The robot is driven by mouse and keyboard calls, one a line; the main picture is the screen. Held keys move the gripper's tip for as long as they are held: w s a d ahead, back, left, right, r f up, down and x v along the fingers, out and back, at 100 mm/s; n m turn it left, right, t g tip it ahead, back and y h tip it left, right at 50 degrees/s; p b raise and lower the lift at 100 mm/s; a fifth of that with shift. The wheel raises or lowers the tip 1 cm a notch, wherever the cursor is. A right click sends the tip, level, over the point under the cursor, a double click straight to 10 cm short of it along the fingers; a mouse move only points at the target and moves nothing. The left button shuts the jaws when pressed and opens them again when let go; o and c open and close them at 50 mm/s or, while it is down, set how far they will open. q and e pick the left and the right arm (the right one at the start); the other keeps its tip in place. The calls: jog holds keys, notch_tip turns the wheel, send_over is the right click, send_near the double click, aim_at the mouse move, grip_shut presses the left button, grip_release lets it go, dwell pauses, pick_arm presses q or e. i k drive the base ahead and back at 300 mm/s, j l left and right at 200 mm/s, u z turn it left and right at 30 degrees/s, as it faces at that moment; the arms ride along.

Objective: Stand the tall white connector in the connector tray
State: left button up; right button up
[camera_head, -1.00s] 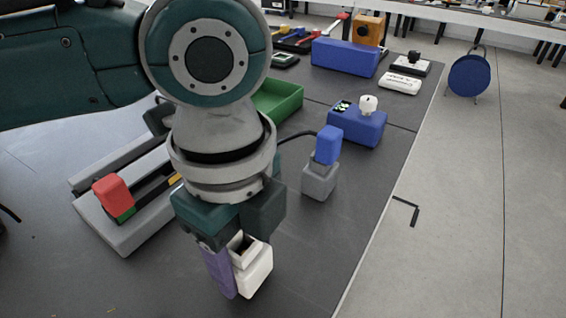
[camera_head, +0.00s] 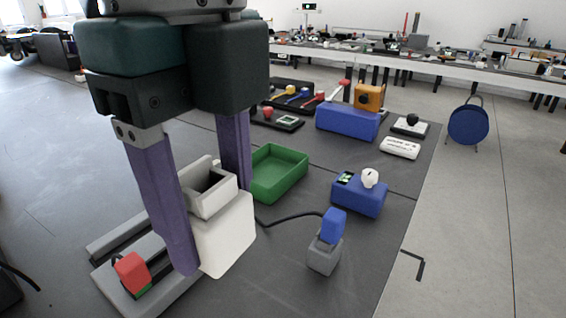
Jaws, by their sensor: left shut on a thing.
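The tall white connector (camera_head: 226,235) is a blocky white piece with a grey-white open collar on top. My left gripper (camera_head: 208,225) comes down from above with two purple fingers shut on it. One finger lies across its near left side, and the other passes behind it. The connector is held upright, close to the camera, in front of the green tray (camera_head: 284,192). This open green tray looks empty and is likely the connector tray; its left end is partly hidden by the gripper. My right gripper is not in view.
A grey block with a blue plug (camera_head: 332,226) and black cable stands right of the connector. A blue box with a white knob (camera_head: 360,198) is behind it. A grey fixture with a red block (camera_head: 132,272) lies at lower left. The table's right edge borders open floor.

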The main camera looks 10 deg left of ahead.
aim_at(270, 178)
jog(key=u, duration=0.4)
jog(key=i+j+z, duration=0.2)
jog(key=i+z, duration=0.15)
jog(key=i+j+z, duration=0.4)
jog(key=i, duration=0.15)
jog(key=i+j+z, duration=0.35)
jog(key=i+j, duration=0.05)
jog(key=j, duration=0.05)
